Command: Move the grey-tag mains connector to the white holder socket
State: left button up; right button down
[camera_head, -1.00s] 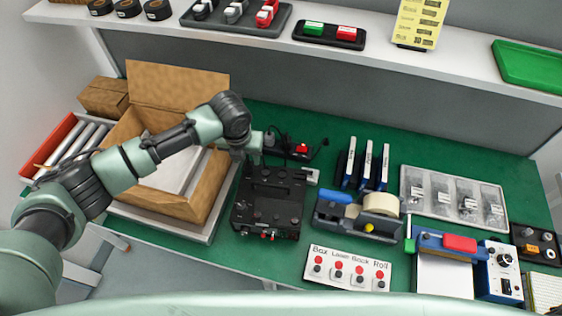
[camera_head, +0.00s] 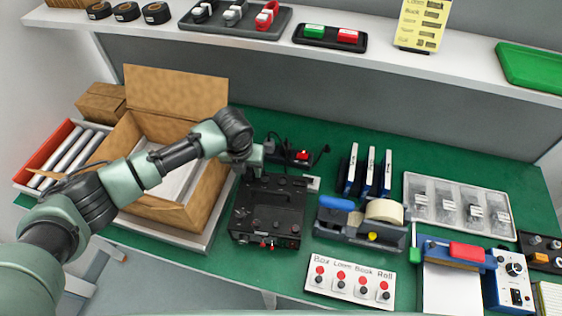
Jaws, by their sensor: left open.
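My left gripper (camera_head: 252,170) is open, pointing down at the back left edge of the black control box, just left of a black power strip (camera_head: 288,155) with a red switch. Its fingertips are small and partly lost against the dark box. Dark plugs and cables sit at the strip's left end, close to the gripper. I cannot make out a grey tag on any of them. A small white block (camera_head: 314,184), which may be the holder socket, stands at the box's back right corner, right of the gripper. My right gripper is not in view.
The black control box (camera_head: 268,212) stands below the gripper. An open cardboard box (camera_head: 208,192) is to the left. Upright blue-and-white binders (camera_head: 370,172) and a tape dispenser (camera_head: 360,232) stand right. A shelf (camera_head: 400,58) runs along the back. Green table is clear behind the strip.

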pick_arm(q)
grip_shut()
jog(key=shift+r, duration=0.1)
dwell(0.3)
jog(key=shift+r, duration=0.1)
jog(key=shift+r+p, duration=1.45)
jog(key=shift+p, duration=0.3)
